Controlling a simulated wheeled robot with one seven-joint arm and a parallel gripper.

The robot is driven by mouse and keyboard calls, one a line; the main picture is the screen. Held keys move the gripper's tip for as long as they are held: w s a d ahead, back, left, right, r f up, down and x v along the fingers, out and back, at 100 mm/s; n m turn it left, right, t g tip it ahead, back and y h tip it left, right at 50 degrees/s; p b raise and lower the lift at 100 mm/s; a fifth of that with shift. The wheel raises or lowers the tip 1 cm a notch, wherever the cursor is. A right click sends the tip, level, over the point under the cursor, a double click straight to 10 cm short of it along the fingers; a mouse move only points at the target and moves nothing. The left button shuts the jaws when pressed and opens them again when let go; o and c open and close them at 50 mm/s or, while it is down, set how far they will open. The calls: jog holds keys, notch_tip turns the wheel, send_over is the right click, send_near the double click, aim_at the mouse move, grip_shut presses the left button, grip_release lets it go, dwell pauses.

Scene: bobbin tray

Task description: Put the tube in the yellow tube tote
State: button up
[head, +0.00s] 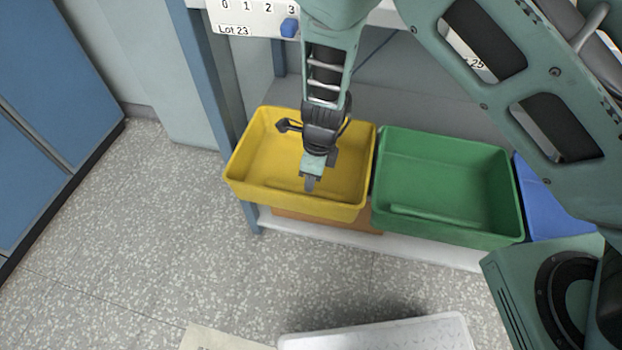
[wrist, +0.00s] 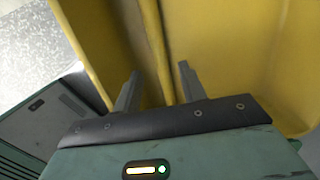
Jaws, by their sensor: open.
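The yellow tube tote (head: 243,190) stands at the left end of a row of totes on a low shelf. My gripper (head: 310,184) points down over the tote's inside, towards its front. In the wrist view my gripper (wrist: 158,72) has its two fingers apart, with yellow tote surfaces (wrist: 225,45) behind and around them. I see nothing held between the fingers. I cannot make out a tube in either view; the gripper and wrist hide part of the tote's floor.
A green tote (head: 450,190) stands close to the yellow tote's right, and a blue tote (head: 545,205) is partly hidden further right. A blue upright (head: 205,70) stands behind the yellow tote's left side. A blue cabinet (head: 50,110) is at far left.

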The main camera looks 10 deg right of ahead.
jog(key=shift+d+r, duration=0.1)
jog(key=shift+r, duration=1.05)
jog(key=s+r+n+g+y, duration=0.1)
jog(key=s+r+n, duration=0.55)
jog(key=r, duration=0.25)
jog(key=s+r+n+g+y, duration=0.1)
jog(key=s+r+n, duration=0.4)
jog(key=r+n, duration=0.3)
jog(key=s+d+r+n+t+h, duration=0.1)
jog(key=s+d+r+n+h, duration=0.1)
jog(key=s+d+r+n, duration=0.6)
jog(key=s+n, duration=0.2)
jog(key=n, duration=0.5)
jog(key=shift+d+r+t+h, duration=0.25)
jog(key=shift+d+t+h, duration=0.05)
jog(key=shift+d+t, duration=0.1)
jog(key=shift+s, duration=0.1)
